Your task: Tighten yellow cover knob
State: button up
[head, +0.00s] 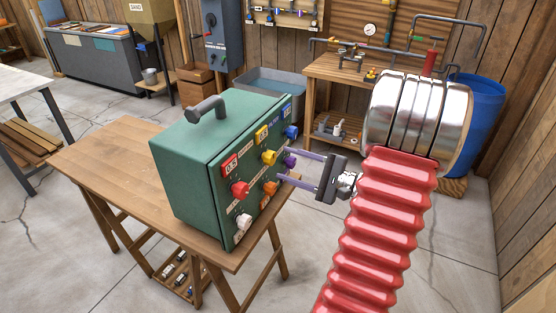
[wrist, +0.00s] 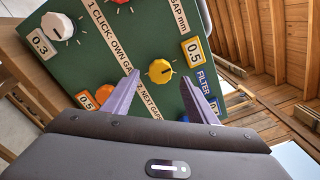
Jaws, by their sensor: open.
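The yellow knob (head: 269,157) is on the front panel of a green box (head: 190,143) that stands on a wooden table. In the wrist view the yellow knob (wrist: 160,71) shows in full, with tick marks around it. My gripper (head: 281,164) is open and faces the panel from the right. In the wrist view its two purple fingertips (wrist: 160,78) lie on either side of the yellow knob, with space on both sides. I cannot tell whether the tips reach around the knob or stop just short of it. Nothing is held.
The box has a handle (head: 207,109) on top. The wooden table (head: 110,160) is clear left of the box. A workbench (head: 345,75) stands behind.

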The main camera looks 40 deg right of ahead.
aim_at(273, 159)
jog(key=shift+x, duration=2.35)
jog(key=shift+c, duration=0.3)
